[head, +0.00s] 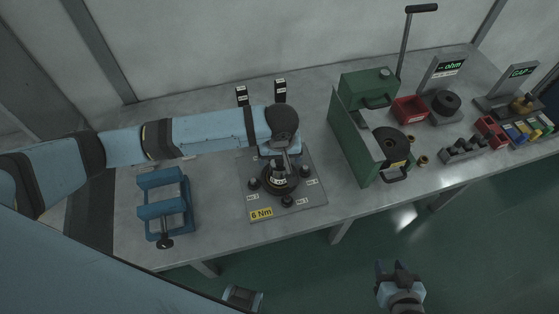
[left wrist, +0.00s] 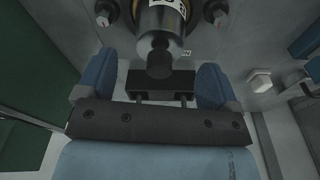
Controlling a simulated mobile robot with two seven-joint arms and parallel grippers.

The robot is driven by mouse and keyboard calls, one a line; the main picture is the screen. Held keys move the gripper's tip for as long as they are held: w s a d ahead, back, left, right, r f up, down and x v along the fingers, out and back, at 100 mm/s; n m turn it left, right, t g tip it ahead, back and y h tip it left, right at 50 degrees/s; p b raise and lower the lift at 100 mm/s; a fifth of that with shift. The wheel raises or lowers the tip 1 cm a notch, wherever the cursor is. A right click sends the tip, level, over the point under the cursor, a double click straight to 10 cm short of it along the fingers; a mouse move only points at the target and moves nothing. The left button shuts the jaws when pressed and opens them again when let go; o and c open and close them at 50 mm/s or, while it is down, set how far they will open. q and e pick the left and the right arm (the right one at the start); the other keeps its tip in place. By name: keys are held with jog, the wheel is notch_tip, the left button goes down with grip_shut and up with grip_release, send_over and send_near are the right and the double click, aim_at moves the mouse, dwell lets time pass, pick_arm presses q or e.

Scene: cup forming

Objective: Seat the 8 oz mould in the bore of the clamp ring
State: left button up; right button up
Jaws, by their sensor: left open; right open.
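The 8 oz mould (head: 278,179) is a dark cylinder with a pale label and a narrower stem. It stands upright at the clamp ring (head: 292,187) on the grey plate; I cannot tell whether it sits fully down in the bore. My left gripper (head: 283,150) is directly above it, pointing down. In the left wrist view, the blue fingers of my left gripper (left wrist: 155,78) are apart on either side of the mould's stem (left wrist: 160,58), with gaps showing. My right gripper (head: 398,268) is open and empty, over the floor in front of the table.
Knobs (head: 254,183) stand around the ring, and a "6 Nm" label (head: 261,214) lies on the plate (head: 315,197). A blue frame (head: 162,208) stands left. A green press (head: 352,130) stands right, with a red bin (head: 409,110) beyond it. The table (head: 220,235) is bare in front.

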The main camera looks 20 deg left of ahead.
aim_at(280, 169)
pick_arm(q)
notch_tip(280, 169, up, 8)
jog(key=s, duration=0.1)
jog(key=s+d+f+m+t+h, duration=0.3)
jog(key=s+d+f+m+h, duration=0.1)
jog(key=d+f+h, duration=0.3)
jog(key=s+a+f+t, duration=0.2)
jog(key=f, duration=0.1)
jog(key=s+a+f+m+t, duration=0.1)
jog(key=s+f, duration=0.1)
jog(key=shift+a+f+t+y, duration=0.2)
jog(key=shift+f+t+y, duration=0.1)
jog(key=shift+t, duration=0.1)
jog(key=s+a+f+m+t, duration=0.1)
jog(key=s+a, duration=0.1)
jog(key=a, duration=0.1)
jog(key=s+a+f+m+t+y, duration=0.1)
jog(key=s+a, duration=0.1)
jog(key=s, duration=0.1)
jog(key=s+a+f+t+y, duration=0.1)
jog(key=s+a+f, duration=0.1)
jog(key=s+a, duration=0.1)
jog(key=shift+a+m, duration=0.3)
jog(key=shift+m, duration=0.1)
jog(key=shift+r, duration=0.1)
